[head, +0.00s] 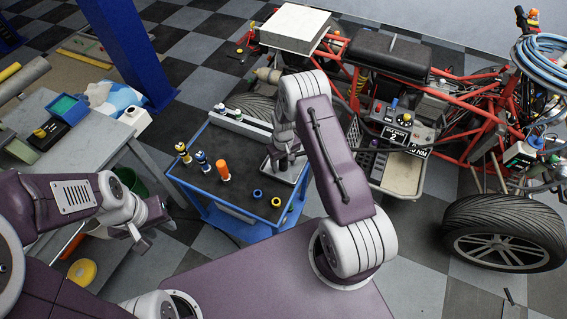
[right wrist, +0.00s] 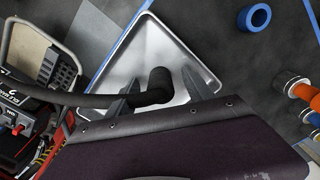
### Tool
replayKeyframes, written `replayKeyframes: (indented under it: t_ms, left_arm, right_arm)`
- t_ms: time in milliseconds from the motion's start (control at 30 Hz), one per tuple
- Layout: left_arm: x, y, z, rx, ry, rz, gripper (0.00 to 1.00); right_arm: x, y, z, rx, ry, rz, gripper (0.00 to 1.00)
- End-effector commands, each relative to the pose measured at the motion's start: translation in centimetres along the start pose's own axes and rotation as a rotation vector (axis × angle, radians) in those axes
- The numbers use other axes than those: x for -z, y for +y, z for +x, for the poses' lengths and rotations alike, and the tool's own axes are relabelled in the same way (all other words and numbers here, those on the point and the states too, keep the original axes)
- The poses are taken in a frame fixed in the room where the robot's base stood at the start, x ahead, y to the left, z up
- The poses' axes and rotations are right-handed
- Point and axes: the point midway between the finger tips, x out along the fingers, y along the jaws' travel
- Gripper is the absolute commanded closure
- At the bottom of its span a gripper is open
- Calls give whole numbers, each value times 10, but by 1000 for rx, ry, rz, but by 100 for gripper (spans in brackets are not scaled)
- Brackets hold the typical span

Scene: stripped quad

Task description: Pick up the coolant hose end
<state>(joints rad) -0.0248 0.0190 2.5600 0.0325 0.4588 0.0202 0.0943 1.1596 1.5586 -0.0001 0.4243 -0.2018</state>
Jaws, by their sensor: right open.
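The black coolant hose end (right wrist: 160,82) lies over a shallow metal tray (right wrist: 180,50) in the right wrist view; its hose comes in from the left. The tray sits at the right side of a blue cart (head: 236,170) in the head view. My right gripper (head: 284,162) is over the tray, and its arm partly hides that spot. In the right wrist view my right gripper (right wrist: 160,90) is open, one finger on each side of the hose end. Whether they touch it I cannot tell. My left gripper (head: 153,234) is open and empty, left of the cart.
The cart top also holds an orange cylinder (head: 223,170), several small fittings and a blue ring (head: 257,193). A red-framed vehicle (head: 460,110) with a wheel (head: 504,233) stands at the right. A grey workbench (head: 85,150) is at the left.

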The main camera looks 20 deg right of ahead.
Motion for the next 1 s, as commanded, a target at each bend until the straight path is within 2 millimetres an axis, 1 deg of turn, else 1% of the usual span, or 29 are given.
replayKeyframes:
  t_ms: [100,167,200,267,300,333,567,667,767,867,900,1000]
  left_arm:
    - [0,0,0,0,0,0,64]
    - [0,0,0,0,0,0,64]
    - [0,0,0,0,0,0,64]
    - [0,0,0,0,0,0,64]
    - [0,0,0,0,0,0,64]
    - [0,0,0,0,0,0,64]
    - [0,0,0,0,0,0,64]
    - [0,0,1,0,0,0,64]
    - [0,0,2,0,0,0,64]
    - [0,0,5,0,0,0,64]
    - [-1,0,5,0,0,0,64]
    - [-1,0,6,0,0,0,64]
  right_arm:
    - [0,0,0,0,1,0,39]
    - [0,0,0,0,1,0,56]
    - [0,0,0,0,1,0,67]
    - [0,0,-1,0,1,0,84]
    - [0,0,-1,0,1,0,95]
    - [0,0,-1,0,1,0,100]
    - [1,0,-1,0,1,0,100]
    - [1,0,-6,-1,3,0,100]
    - [2,0,-18,-1,4,0,100]
    - [2,0,-37,-1,7,0,100]
    - [-1,-1,-46,-1,4,0,100]
    - [-24,-11,-58,0,0,-1,100]
